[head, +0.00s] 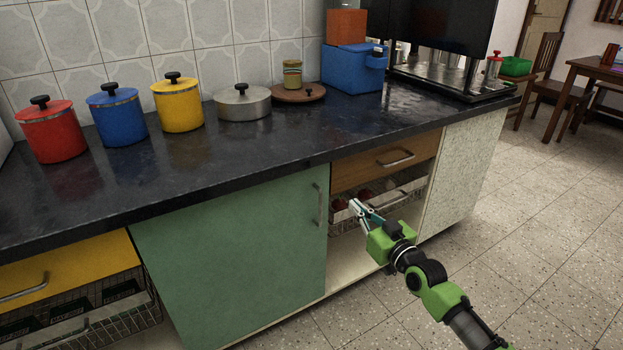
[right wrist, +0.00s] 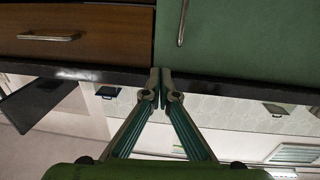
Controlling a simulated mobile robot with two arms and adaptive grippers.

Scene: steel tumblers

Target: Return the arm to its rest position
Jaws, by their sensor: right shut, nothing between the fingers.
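My right gripper (head: 357,207) is in front of the lower cabinets, below the counter edge, near the wire basket (head: 400,200) under the wooden drawer. Its arm comes in from the bottom right and is bent. In the right wrist view the two fingers of my right gripper (right wrist: 160,86) meet at their tips, with nothing between them. That view is upside down, with the green cabinet door (right wrist: 235,35) and the wooden drawer (right wrist: 80,30) at the top. My left gripper is not in view.
The dark counter (head: 240,165) holds red (head: 53,135), blue (head: 118,120) and yellow (head: 178,105) canisters, a steel pot (head: 243,106) and a blue box (head: 352,72). A black machine (head: 440,30) stands at its right end. The tiled floor (head: 530,250) at right is clear.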

